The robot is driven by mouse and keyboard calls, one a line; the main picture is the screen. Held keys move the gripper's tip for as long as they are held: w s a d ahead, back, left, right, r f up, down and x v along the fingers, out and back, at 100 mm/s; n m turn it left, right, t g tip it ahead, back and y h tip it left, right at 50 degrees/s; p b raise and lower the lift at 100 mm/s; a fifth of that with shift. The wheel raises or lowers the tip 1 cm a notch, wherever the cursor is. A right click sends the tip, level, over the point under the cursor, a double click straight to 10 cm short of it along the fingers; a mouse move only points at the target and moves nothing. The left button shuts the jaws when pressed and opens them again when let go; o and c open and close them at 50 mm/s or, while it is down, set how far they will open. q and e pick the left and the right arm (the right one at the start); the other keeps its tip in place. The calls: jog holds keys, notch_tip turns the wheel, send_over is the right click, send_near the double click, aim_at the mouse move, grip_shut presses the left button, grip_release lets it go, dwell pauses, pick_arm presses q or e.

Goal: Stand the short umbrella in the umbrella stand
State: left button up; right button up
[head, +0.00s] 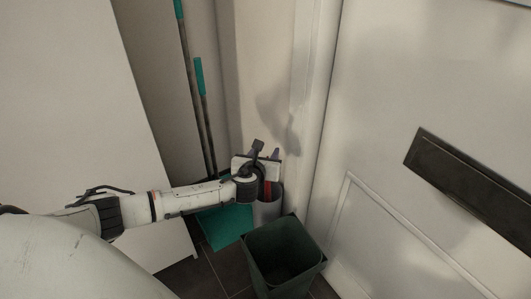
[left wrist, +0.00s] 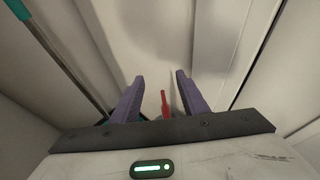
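The short umbrella appears as a narrow red shape (head: 267,189) just below my left gripper in the head view. Its slim red upper part (left wrist: 165,104) shows between the fingers in the left wrist view. A grey cylindrical container (head: 268,212), which looks like the umbrella stand, is directly below it. The red piece seems to be upright in or over its mouth; the gripper hides the exact contact. My left gripper (head: 267,151) is open, with its purple fingers (left wrist: 157,97) apart and a gap on both sides of the red piece. My right gripper is not in view.
A dark green bin (head: 285,254) stands open in front of the grey container. Two poles with teal grips (head: 199,76) lean in the corner at the back left, above a teal panel (head: 225,227). A white door with a dark slot plate (head: 470,175) is on the right.

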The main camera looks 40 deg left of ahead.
pick_arm(q)
jog(key=shift+s, duration=0.1)
jog(key=p+v, duration=0.3)
jog(key=v, duration=0.7)
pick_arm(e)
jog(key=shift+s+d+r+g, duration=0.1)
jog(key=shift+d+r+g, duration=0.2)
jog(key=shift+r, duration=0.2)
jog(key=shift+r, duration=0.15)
pick_arm(q)
jog(key=s+d+f+n+g+h+p, duration=0.2)
jog(key=s+d+f+n+h+p, duration=0.1)
jog(key=s+d+n, duration=0.35)
jog(key=s+d+f+n+g+h+p, duration=0.1)
jog(key=s+d+f+n+h+p, duration=0.15)
jog(key=s+d+n, duration=0.4)
jog(key=s+d+r+n+g+h+p, duration=0.1)
jog(key=s+d+n+h+p, duration=0.1)
jog(key=s+d+n+p, duration=0.2)
jog(key=s+d+n, duration=0.3)
jog(key=s+n, duration=0.4)
jog(key=n, duration=0.5)
jog(key=shift+s, duration=0.25)
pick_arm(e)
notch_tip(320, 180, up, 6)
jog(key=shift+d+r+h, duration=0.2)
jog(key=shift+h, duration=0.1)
